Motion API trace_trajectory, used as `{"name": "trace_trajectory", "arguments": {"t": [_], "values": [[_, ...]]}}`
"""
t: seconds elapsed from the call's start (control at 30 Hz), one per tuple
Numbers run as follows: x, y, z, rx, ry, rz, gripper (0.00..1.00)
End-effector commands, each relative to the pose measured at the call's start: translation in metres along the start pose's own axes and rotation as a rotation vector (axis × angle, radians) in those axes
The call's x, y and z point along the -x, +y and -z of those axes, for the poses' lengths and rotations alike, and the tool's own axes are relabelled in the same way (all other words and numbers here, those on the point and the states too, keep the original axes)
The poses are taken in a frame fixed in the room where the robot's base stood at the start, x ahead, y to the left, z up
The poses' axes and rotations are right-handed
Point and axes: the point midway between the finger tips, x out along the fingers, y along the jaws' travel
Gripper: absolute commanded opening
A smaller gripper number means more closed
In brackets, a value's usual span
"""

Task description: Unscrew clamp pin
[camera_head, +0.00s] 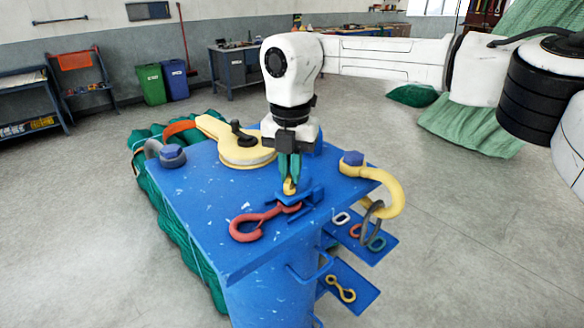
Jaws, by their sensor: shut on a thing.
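The clamp pin (289,187) has a small yellow head and stands in the blue clamp (312,197) on the table top. My gripper (289,178) points straight down from above, its green fingers shut on the yellow pin head. The fingers cover part of the pin, and its lower part is hidden in the clamp. A red hook (250,226) lies on the table with its shank end at the clamp.
Side shelves (372,245) hold small rings and links. Green netting (190,265) hangs at the left. The floor around is mostly clear.

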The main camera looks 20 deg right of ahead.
Motion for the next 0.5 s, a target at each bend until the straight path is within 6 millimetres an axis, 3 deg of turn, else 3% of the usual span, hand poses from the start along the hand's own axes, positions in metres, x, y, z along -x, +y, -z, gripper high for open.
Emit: {"name": "trace_trajectory", "arguments": {"t": [0.5], "values": [[-0.0013,0.0049,0.0006,0.49,-0.002,0.001,0.0]]}}
